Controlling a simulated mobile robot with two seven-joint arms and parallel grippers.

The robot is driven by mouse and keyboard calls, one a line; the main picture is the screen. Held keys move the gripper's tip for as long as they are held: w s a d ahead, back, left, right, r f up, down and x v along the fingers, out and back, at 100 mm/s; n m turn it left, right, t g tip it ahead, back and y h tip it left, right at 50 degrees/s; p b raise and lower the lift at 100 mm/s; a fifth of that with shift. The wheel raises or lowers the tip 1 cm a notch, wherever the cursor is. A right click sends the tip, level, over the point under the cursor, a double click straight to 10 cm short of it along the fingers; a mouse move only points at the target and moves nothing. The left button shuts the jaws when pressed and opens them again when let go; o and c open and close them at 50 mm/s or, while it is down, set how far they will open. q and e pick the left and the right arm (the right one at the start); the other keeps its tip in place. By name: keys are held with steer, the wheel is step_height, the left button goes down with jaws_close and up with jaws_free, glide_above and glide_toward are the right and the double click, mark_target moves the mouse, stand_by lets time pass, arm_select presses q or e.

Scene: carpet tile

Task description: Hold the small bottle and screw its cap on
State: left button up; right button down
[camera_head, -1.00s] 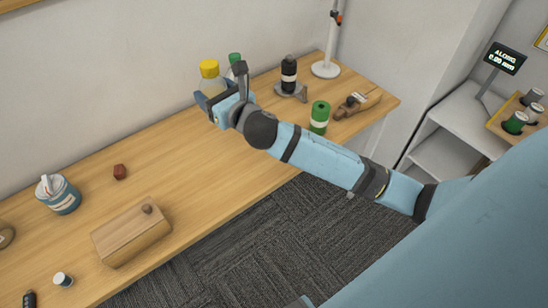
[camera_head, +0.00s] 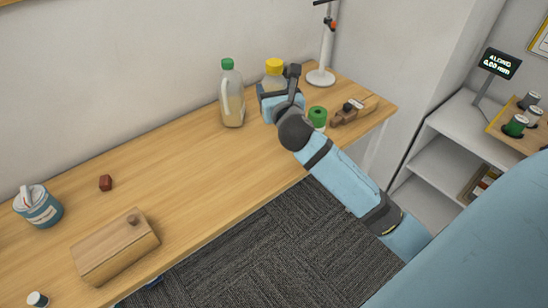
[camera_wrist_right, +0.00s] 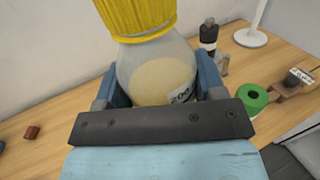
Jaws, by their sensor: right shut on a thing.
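The bottle (camera_head: 273,80) with a yellow cap (camera_head: 275,65) is in my right gripper (camera_head: 280,98), above the back right part of the table. The gripper is shut around the bottle's body. In the right wrist view the clear bottle (camera_wrist_right: 150,72) stands between the blue fingers, with pale contents and a partly hidden printed label. The ribbed yellow cap (camera_wrist_right: 135,15) sits on its neck; I cannot tell how tight it is. The bottle's base is hidden by the gripper. My left gripper is not in view.
A green-capped jug (camera_head: 232,100) stands just left of the held bottle. To its right are a green cylinder (camera_head: 318,116), a wooden tool (camera_head: 352,113) and a stand (camera_head: 321,77). A dark bottle (camera_wrist_right: 208,38) shows in the wrist view. The table's middle is clear.

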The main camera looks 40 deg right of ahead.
arm_select(q)
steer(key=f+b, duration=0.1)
steer(key=b, duration=0.1)
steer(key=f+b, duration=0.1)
steer(key=b, duration=0.1)
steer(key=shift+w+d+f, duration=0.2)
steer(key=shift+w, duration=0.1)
arm_select(e)
step_height(320, 180, down, 15)
step_height(320, 180, down, 4)
steer(key=shift+r+b, duration=0.15)
steer(key=shift+b, duration=0.55)
steer(key=shift+f, duration=0.25)
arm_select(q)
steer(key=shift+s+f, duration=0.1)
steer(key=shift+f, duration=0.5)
